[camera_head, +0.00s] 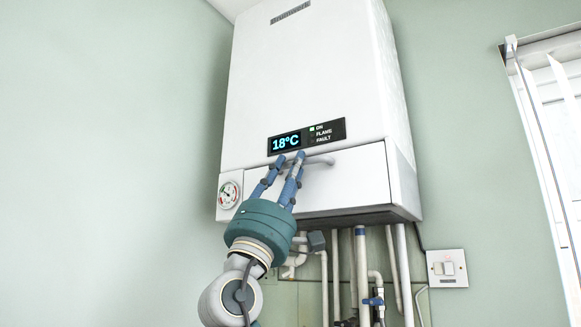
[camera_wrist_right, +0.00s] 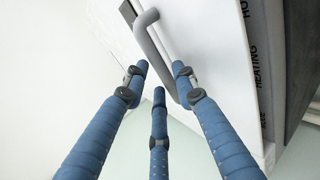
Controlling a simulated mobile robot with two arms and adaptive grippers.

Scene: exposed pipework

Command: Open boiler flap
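The boiler flap (camera_head: 345,187) is the white lower front panel of the wall boiler (camera_head: 310,80). It looks closed in the head view. Its grey bar handle (camera_head: 322,160) runs along the flap's upper edge, and it also shows in the wrist view (camera_wrist_right: 155,45). My right gripper (camera_head: 288,160) is at the left end of the handle. In the wrist view, its three blue fingers (camera_wrist_right: 160,72) are spread, with the handle bar passing between the upper two. I cannot tell whether any finger touches the bar. My left gripper is not in view.
A display reading 18°C (camera_head: 286,143) sits just above the handle. A round gauge (camera_head: 229,195) is left of the flap. Several pipes (camera_head: 361,270) hang below the boiler. A wall switch (camera_head: 447,268) is at the lower right. The wall to the left is clear.

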